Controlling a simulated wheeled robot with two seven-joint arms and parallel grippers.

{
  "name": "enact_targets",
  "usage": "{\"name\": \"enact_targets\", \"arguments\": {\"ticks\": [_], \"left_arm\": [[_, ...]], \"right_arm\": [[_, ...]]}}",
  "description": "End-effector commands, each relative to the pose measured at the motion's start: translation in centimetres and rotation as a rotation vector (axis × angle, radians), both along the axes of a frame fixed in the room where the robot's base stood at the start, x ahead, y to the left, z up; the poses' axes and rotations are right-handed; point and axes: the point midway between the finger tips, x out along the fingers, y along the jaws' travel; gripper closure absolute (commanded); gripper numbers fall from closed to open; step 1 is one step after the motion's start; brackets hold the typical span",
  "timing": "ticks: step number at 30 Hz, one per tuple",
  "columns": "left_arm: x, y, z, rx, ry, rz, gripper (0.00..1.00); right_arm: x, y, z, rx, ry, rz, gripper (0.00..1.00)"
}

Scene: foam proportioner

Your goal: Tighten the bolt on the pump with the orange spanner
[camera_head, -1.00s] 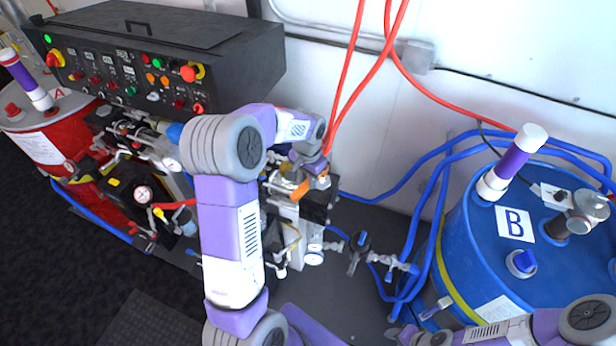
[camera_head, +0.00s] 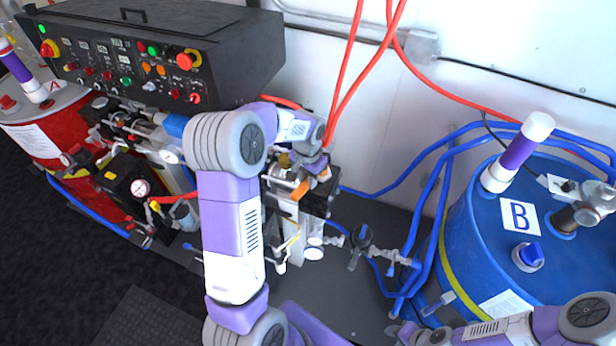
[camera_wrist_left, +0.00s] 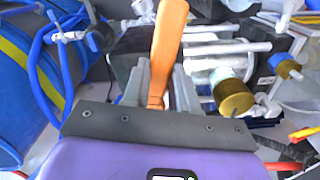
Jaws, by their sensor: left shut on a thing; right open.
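The orange spanner (camera_head: 300,190) is held in my left gripper (camera_head: 314,172), over the pump (camera_head: 292,235) in the middle of the head view. In the left wrist view the spanner (camera_wrist_left: 168,45) stands up between the closed fingers (camera_wrist_left: 160,88), with its broad end pointing away from the wrist. The pump's metal rods (camera_wrist_left: 215,48) and a brass fitting (camera_wrist_left: 233,95) lie close to the right of it. I cannot make out the bolt, nor whether the spanner touches it. My right gripper (camera_head: 405,334) is open at the bottom edge of the head view, partly cut off.
A black control box (camera_head: 150,55) stands behind the pump. A blue drum marked B (camera_head: 480,245) is at the right, a red drum (camera_head: 45,145) at the left. Blue hoses (camera_head: 415,215) and red hoses (camera_head: 347,90) run nearby. Dark floor (camera_head: 60,265) is clear at lower left.

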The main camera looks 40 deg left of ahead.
Motion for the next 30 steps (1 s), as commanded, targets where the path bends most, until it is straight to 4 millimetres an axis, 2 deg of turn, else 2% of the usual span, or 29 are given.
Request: {"name": "enact_targets", "arguments": {"ticks": [8, 18, 30], "left_arm": [[0.0, 0.1, 0.1, 0.000, -0.001, -0.006, 1.00], [0.2, 1.1, 0.1, 0.001, -0.002, -0.157, 1.00], [0.3, 1.4, 0.1, 0.000, -0.002, -0.203, 1.00]], "right_arm": [[0.0, 0.0, 0.1, 0.000, 0.000, 0.000, 0.57], [0.0, 0.0, 0.7, 0.000, 0.000, 0.000, 0.57], [0.0, 0.0, 1.0, 0.000, 0.000, 0.000, 0.57]]}}
